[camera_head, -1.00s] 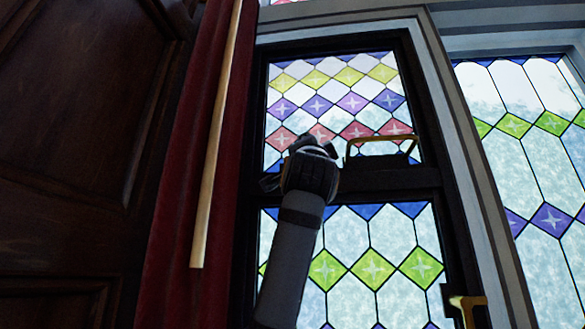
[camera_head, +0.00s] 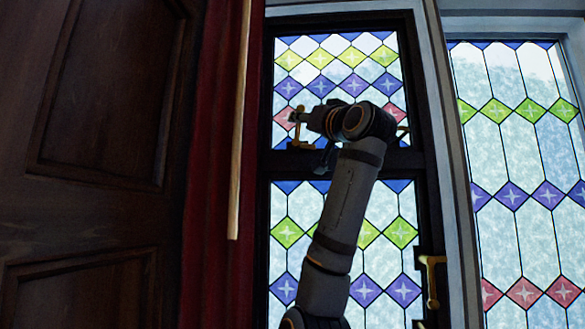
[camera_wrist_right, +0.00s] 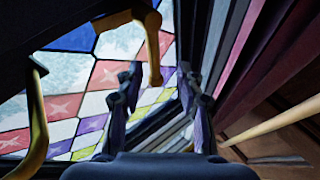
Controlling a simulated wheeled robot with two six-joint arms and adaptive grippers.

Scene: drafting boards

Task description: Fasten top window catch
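The brass window catch (camera_head: 297,128) stands at the left of the dark middle rail, below the upper stained-glass pane. My right arm reaches up from below, and its gripper (camera_head: 300,116) points left at the catch. In the right wrist view the two dark fingers of the gripper (camera_wrist_right: 160,72) are apart. The curved brass end of the catch (camera_wrist_right: 153,50) shows between their tips; I cannot tell whether they touch it. A brass lift handle (camera_head: 403,132) is mostly hidden behind my wrist; a brass bar at left in the wrist view (camera_wrist_right: 38,115) appears to be it. My left gripper is not in view.
A red curtain (camera_head: 210,150) and a pale upright pole (camera_head: 239,130) hang close left of the window. Dark wood panelling (camera_head: 100,100) fills the far left. Another brass handle (camera_head: 432,280) is on the frame at lower right. Another leaded window (camera_head: 510,150) stands at right.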

